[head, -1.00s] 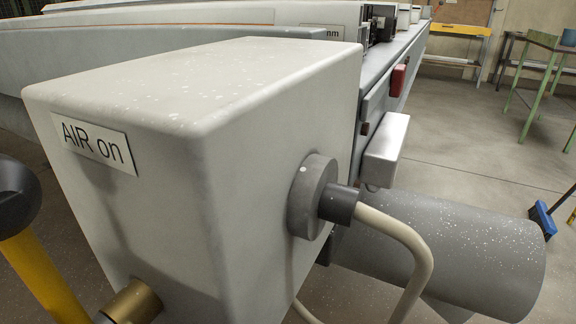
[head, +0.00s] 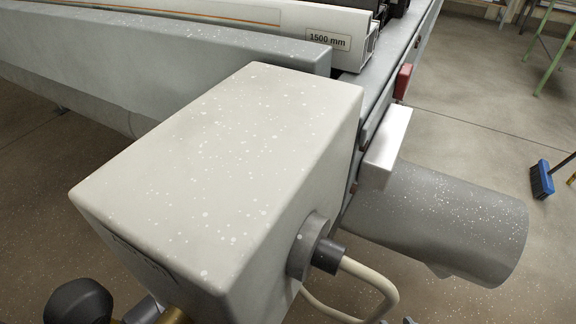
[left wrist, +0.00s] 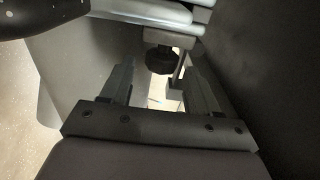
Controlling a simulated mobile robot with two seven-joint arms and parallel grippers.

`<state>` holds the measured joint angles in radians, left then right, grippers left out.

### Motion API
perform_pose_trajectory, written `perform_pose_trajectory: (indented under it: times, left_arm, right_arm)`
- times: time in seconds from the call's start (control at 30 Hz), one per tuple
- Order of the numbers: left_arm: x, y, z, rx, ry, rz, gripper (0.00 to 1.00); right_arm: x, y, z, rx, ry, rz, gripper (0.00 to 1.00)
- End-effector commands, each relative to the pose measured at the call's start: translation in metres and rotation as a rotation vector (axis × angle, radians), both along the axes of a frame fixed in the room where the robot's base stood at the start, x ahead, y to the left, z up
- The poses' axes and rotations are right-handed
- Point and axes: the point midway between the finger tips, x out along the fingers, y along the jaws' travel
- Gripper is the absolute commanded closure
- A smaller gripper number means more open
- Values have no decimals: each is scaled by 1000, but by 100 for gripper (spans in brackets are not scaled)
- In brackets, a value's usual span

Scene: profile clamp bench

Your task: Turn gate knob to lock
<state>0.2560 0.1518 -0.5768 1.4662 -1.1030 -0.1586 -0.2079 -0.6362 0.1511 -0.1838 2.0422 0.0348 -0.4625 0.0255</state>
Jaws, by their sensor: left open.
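A dark round knob (left wrist: 161,60) hangs under a grey metal part in the left wrist view; I take it for the gate knob. My left gripper (left wrist: 158,74) is open, with one finger on either side of the knob in the picture. I cannot tell how deep the knob sits between the fingers, and no contact shows. In the head view no gate knob can be made out, and neither gripper shows clearly. My right gripper is not in view.
A large pale box (head: 225,165) with a cable plug (head: 318,250) fills the middle of the head view. A black ball handle (head: 78,302) is at lower left. A grey cylinder (head: 450,215) juts out right. A profile labelled 1500 mm (head: 327,40) lies behind.

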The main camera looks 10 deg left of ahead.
Motion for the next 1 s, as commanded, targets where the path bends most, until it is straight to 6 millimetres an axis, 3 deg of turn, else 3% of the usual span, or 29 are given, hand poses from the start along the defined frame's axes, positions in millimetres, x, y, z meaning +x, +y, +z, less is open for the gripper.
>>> perform_pose_trajectory:
  times: [0.2, 0.6, 0.63, 0.77, 1.0]
  left_arm:
    - [21, -10, 0, -1, -1, -1, 39]
    - [27, -12, 0, -2, 1, -1, 39]
    - [27, -12, 0, -2, 1, -1, 46]
    - [27, -12, 0, -2, 1, -1, 88]
    - [27, -12, 1, 0, 5, 0, 89]
  right_arm:
    - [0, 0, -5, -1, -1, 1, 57]
    - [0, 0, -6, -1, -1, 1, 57]
    - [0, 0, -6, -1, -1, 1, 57]
    - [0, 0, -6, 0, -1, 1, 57]
    - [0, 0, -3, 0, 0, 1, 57]
